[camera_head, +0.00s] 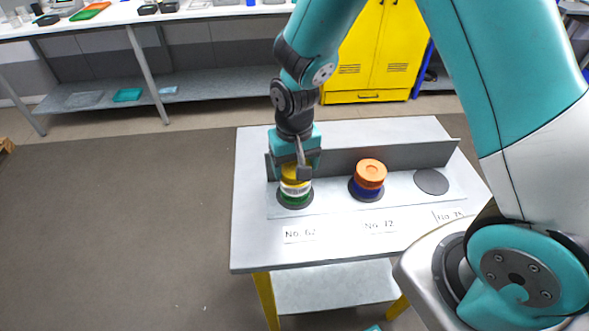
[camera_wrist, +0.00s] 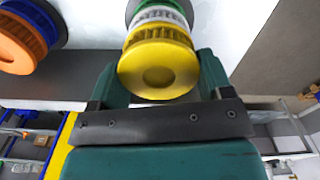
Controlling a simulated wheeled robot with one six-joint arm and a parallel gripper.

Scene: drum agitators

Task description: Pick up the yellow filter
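The yellow filter (camera_wrist: 160,68) is a round disc with a ribbed side and a shallow dimple in its top. It sits on top of a white filter (camera_wrist: 158,18) and a green one, stacked on a dark round pad at the table's left. In the head view the yellow filter (camera_head: 291,172) is partly hidden by my gripper (camera_head: 297,168), which is down at the stack. In the wrist view my gripper's teal fingers (camera_wrist: 163,75) stand on both sides of the yellow filter, very close to it. Whether they press on it cannot be seen.
An orange filter (camera_head: 370,168) on a blue one (camera_head: 368,188) stands on the middle pad. The right pad (camera_head: 431,181) is empty. A low grey upright plate (camera_head: 343,161) runs behind the pads. Labels lie along the table's (camera_head: 262,250) front. A yellow cabinet (camera_head: 374,50) stands behind.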

